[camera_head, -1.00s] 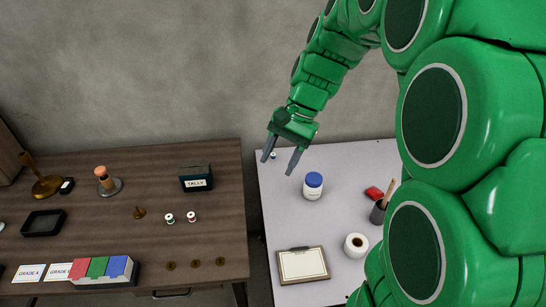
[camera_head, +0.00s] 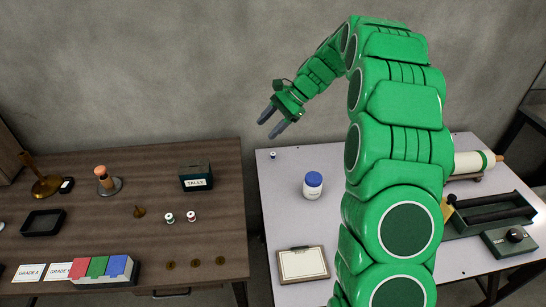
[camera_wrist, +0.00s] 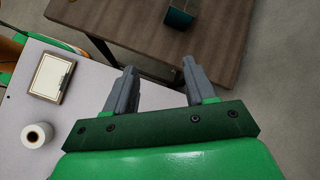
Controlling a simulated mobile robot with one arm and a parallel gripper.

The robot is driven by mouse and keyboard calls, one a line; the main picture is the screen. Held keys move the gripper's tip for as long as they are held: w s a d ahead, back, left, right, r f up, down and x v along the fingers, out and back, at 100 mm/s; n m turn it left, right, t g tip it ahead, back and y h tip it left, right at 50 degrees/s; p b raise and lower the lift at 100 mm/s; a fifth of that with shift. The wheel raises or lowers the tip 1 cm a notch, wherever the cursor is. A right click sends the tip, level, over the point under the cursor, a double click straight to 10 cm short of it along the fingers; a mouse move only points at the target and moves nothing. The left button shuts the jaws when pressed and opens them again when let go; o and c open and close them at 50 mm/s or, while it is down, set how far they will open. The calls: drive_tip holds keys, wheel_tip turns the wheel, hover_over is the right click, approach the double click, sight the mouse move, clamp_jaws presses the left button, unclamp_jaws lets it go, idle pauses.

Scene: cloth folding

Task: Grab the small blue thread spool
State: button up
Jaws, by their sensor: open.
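A tiny spool (camera_head: 273,155) with blue and white on it stands near the back left corner of the pale table (camera_head: 285,215). My gripper (camera_head: 268,128) is open and empty, its two grey fingers pointing down-left. In the head view it shows just above the spool, clear of the tabletop; the exact height is unclear. In the wrist view the open fingers (camera_wrist: 159,68) have nothing between them, and the spool cannot be made out. Two other small spools, one with green (camera_head: 169,218) and one with red (camera_head: 191,216), stand on the dark wooden table (camera_head: 120,235).
A paper roll (camera_wrist: 37,135) shows in the wrist view. A TALLY box (camera_head: 196,176) stands on the wooden table. A gap separates the tables. My arm hides part of the pale table.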

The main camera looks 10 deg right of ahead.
drive_tip(key=w+d+f+m+y, duration=0.25)
drive_tip(key=w+f, duration=0.35)
drive_tip(key=w, duration=0.3)
drive_tip(key=m+t+y, duration=0.2)
drive_tip(key=m+t, duration=0.2)
drive_tip(key=m, duration=0.2)
approach(277, 158)
drive_tip(key=shift+w+a+r, duration=0.25)
drive_tip(key=shift+a+r, duration=0.15)
drive_tip(key=shift+a, duration=0.1)
drive_tip(key=shift+w+a+r, duration=0.25)
drive_tip(key=shift+a+r, duration=0.15)
drive_tip(key=shift+a, duration=0.05)
drive_tip(key=shift+s+x, duration=0.15)
drive_tip(key=shift+x, duration=1.8)
drive_tip(key=shift+s+x, duration=0.2)
drive_tip(key=shift+x, duration=1.8)
drive_tip(key=shift+r+m, duration=0.15)
drive_tip(key=shift+m, duration=0.1)
clamp_jaws()
